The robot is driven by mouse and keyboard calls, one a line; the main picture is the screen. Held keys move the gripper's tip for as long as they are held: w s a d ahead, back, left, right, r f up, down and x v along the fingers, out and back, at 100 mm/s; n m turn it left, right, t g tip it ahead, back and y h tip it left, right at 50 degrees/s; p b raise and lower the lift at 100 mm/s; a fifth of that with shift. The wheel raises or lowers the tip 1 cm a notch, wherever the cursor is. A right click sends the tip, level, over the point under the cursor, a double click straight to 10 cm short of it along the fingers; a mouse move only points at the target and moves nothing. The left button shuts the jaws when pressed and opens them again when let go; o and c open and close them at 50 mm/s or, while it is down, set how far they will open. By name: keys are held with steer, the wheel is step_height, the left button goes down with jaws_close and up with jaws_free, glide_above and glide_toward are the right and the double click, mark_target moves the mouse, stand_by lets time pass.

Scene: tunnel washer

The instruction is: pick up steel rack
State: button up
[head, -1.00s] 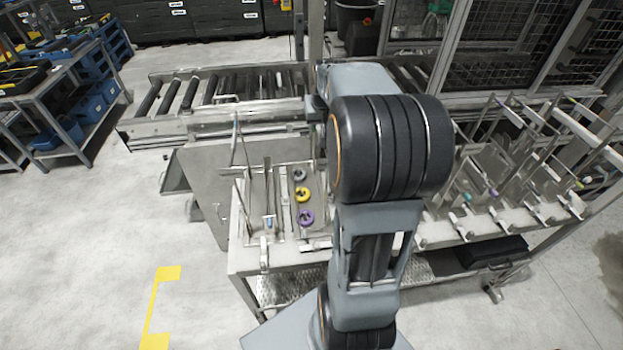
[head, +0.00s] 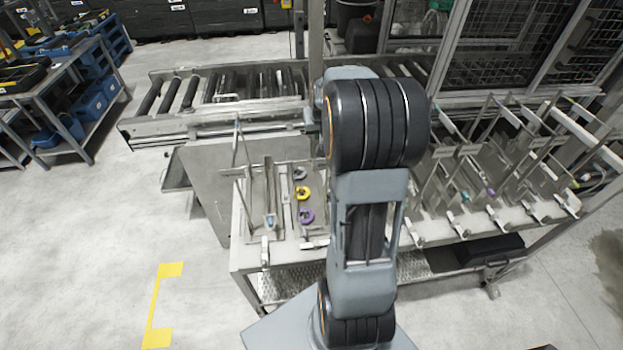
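Several steel racks with upright frames stand on a long steel table (head: 245,257). One steel rack (head: 272,195) stands at the table's left end, left of my arm. Beside it lie a grey, a yellow (head: 303,193) and a purple ring (head: 306,216). More steel racks (head: 480,165) stand in a row right of my arm, with small coloured parts on them. My arm rises through the middle of the view and hides the centre of the table. My gripper is not visible, so I cannot see what it is near or holds.
A roller conveyor (head: 215,125) runs behind the table at the left. A mesh-fenced machine (head: 500,45) stands behind the right racks. A shelf cart with blue bins (head: 95,105) is at the far left. The floor at left is clear, with a yellow marking (head: 160,305).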

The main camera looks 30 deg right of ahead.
jaws_close()
stand_by(0.8)
steer(key=shift+w+r, duration=0.1)
steer(key=shift+r, duration=0.05)
steer(key=shift+r, duration=0.1)
